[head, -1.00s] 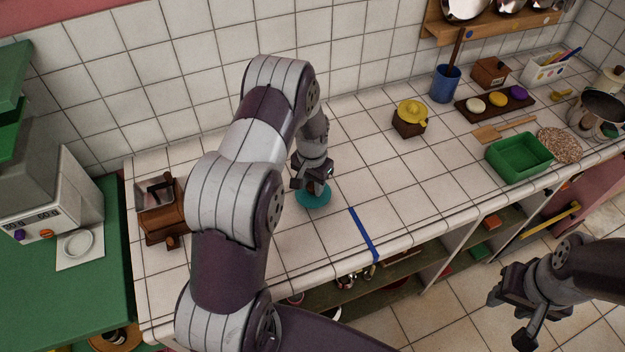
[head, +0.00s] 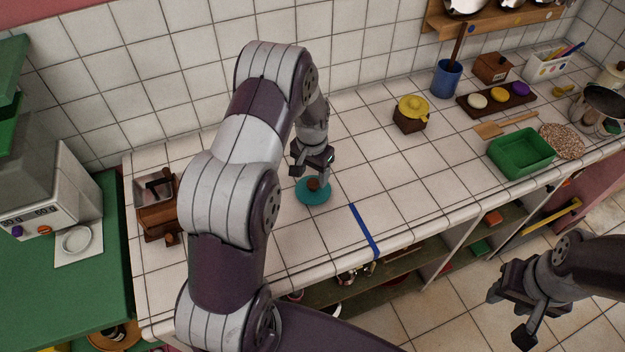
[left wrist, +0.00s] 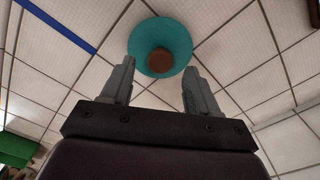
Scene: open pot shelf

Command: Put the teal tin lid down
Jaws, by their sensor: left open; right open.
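The teal tin lid (head: 313,196) lies flat on the white tiled counter, with its brown knob on top. It also shows in the left wrist view (left wrist: 160,48), beyond the fingertips. My left gripper (head: 313,176) is open and empty, just above and behind the lid, apart from the knob. In the left wrist view the two fingers of my left gripper (left wrist: 156,80) are spread with nothing between them. My right gripper (head: 508,318) is open and empty at the lower right, in front of the counter over the floor.
A blue strip (head: 364,231) crosses the counter right of the lid. A brown wooden box (head: 158,219) stands to the left. The counter around the lid is clear.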

